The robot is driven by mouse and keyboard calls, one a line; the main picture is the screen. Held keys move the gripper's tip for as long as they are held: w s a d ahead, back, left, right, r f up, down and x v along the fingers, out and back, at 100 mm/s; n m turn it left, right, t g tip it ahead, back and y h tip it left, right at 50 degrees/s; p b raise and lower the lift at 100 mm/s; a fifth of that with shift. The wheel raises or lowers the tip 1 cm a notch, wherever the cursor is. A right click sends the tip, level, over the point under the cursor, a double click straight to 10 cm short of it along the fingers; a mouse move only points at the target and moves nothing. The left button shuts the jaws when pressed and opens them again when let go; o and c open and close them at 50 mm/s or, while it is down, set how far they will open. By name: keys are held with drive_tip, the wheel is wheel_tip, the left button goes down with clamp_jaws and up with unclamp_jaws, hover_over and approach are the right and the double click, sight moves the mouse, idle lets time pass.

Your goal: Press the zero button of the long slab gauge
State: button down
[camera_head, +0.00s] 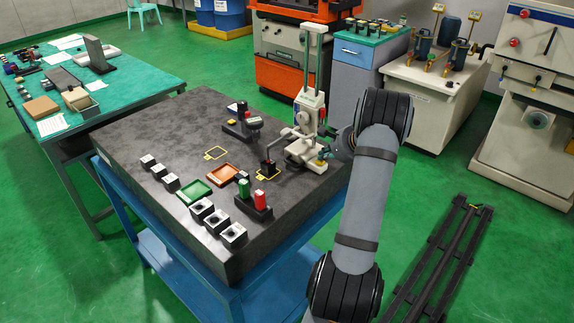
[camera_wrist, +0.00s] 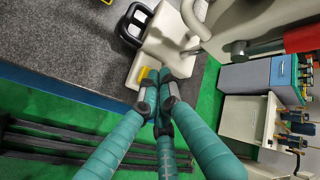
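A tall cream gauge (camera_head: 310,105) with a twin-rod column stands near the right edge of the dark stone plate (camera_head: 215,115). Its cream base (camera_head: 302,153) has a small yellow part (camera_head: 320,162) at the right side; I cannot read any label. In the wrist view the cream base (camera_wrist: 152,50) and the yellow part (camera_wrist: 142,73) lie just beyond the fingertips. My gripper (camera_wrist: 160,88) has teal fingers drawn together, with nothing held. Its tips are very close to the yellow part, partly covering it; touching cannot be told. A smaller dark gauge (camera_head: 241,124) stands further left.
Green (camera_head: 196,190) and orange (camera_head: 222,175) trays, several metal blocks (camera_head: 216,222) and a dark holder with green and red pieces (camera_head: 253,205) occupy the plate's front. A black handle-like piece (camera_wrist: 132,25) stands beside the base. Green floor lies right of the plate.

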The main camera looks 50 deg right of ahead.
drive_tip(key=shift+r, duration=0.25)
wheel_tip(320, 180, up, 6)
drive_tip(key=p, duration=0.3)
drive_tip(key=shift+f+p, duration=0.1)
drive_tip(key=shift+p, duration=0.25)
idle(0.4)
drive_tip(key=shift+f+b, duration=1.85)
drive_tip(key=shift+f, duration=1.2)
